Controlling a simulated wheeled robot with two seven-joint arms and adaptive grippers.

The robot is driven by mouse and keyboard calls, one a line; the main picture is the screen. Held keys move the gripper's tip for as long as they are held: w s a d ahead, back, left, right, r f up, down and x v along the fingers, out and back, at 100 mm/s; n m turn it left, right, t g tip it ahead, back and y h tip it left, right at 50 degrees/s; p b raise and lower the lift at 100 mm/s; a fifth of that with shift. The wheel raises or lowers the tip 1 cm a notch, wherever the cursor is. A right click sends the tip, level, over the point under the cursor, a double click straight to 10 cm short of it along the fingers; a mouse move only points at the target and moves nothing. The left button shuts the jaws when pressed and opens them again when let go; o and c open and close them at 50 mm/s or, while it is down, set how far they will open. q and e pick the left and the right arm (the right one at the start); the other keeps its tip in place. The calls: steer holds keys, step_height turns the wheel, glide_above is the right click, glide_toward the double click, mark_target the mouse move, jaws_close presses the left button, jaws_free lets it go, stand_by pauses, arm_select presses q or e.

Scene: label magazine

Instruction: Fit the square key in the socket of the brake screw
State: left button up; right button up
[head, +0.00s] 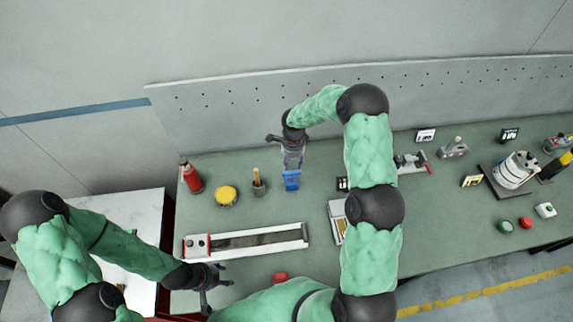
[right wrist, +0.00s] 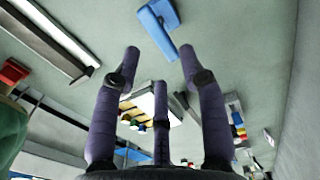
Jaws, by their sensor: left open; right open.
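A blue piece (head: 291,180) with a bent shape lies on the green bench just below my right gripper (head: 292,158). I cannot tell whether it is the square key. In the right wrist view the blue piece (right wrist: 160,20) lies just past my spread fingertips (right wrist: 160,52), apart from them. My right gripper is open and empty. A long white magazine (head: 245,241) with a dark channel lies nearer me, with a small red part at its left end. The brake screw and its socket are too small to make out. My left gripper (head: 212,282) is open and empty below the magazine's left end.
A red bottle (head: 192,178), a yellow round tin (head: 227,195) and a pot with a wooden handle (head: 258,183) stand left of the blue piece. A perforated panel (head: 220,115) backs the bench. Several devices and buttons sit at the right.

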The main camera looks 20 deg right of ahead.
mark_target(292, 173)
steer(key=f, duration=0.3)
steer(key=f+p, duration=0.1)
steer(key=shift+s+f, duration=0.15)
steer(key=shift+s, duration=0.1)
steer(key=shift+w+f, duration=0.1)
steer(key=shift+f, duration=0.2)
steer(key=shift+f+p, duration=0.35)
steer(key=shift+f, duration=0.15)
step_height(292, 173, down, 4)
steer(key=shift+w+a+r+p, duration=0.1)
steer(key=shift+r+p, duration=0.1)
steer(key=shift+p, duration=0.55)
steer(key=shift+f, duration=0.35)
jaws_close()
